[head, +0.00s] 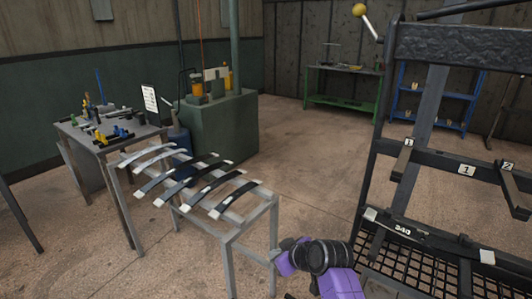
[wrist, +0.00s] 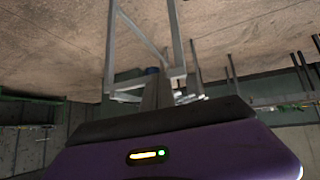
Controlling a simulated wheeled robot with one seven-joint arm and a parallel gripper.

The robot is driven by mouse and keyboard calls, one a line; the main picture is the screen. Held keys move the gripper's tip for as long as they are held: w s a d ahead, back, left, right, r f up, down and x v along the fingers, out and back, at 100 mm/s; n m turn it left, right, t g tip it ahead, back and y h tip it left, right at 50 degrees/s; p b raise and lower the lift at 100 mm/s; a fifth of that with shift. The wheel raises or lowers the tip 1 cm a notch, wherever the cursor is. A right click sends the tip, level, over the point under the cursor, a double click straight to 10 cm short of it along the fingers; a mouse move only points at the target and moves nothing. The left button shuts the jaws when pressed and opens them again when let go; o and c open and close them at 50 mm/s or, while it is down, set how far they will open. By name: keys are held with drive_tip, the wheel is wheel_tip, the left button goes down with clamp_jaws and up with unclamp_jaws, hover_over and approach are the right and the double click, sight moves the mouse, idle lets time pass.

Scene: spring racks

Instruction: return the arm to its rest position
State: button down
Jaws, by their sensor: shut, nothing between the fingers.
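My arm (head: 337,282) shows in purple and black at the bottom of the head view, just right of the grey stand's front corner. The purple body of my gripper (wrist: 175,135), with a small lit bar, fills the bottom of the wrist view. My gripper is shut and empty. Its fingertips are not clearly made out in either view. The wrist view is upside down, with the floor at the top and metal legs ahead of my gripper.
A grey stand (head: 236,232) holds several curved leaf springs. A black rack (head: 428,142) with numbered tags and a spring marked 340 (head: 403,230) stands at the right. A cluttered table (head: 82,139) is at the left. The floor (head: 310,150) between is open.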

drive_tip(key=s+d+r+m+t+h, duration=0.1)
drive_tip(key=s+d+m+t+h, duration=0.25)
drive_tip(key=s, duration=0.55)
drive_tip(key=s+d+r+m+t, duration=0.1)
drive_tip(key=s+d+m+t, duration=0.2)
drive_tip(key=s+d+t, duration=0.35)
drive_tip(key=s+d+r+g, duration=0.1)
drive_tip(key=s+d+r, duration=0.1)
drive_tip(key=s, duration=1)
drive_tip(key=s+d+r+m+g+h, duration=0.1)
drive_tip(key=s+d+r, duration=0.1)
drive_tip(key=s, duration=1.1)
drive_tip(key=s+d+r+m+g+h, duration=0.1)
drive_tip(key=s+d+r, duration=0.1)
drive_tip(key=s, duration=1.1)
drive_tip(key=shift+d+r, duration=0.25)
drive_tip(key=shift+r, duration=0.4)
drive_tip(key=shift+w, duration=0.1)
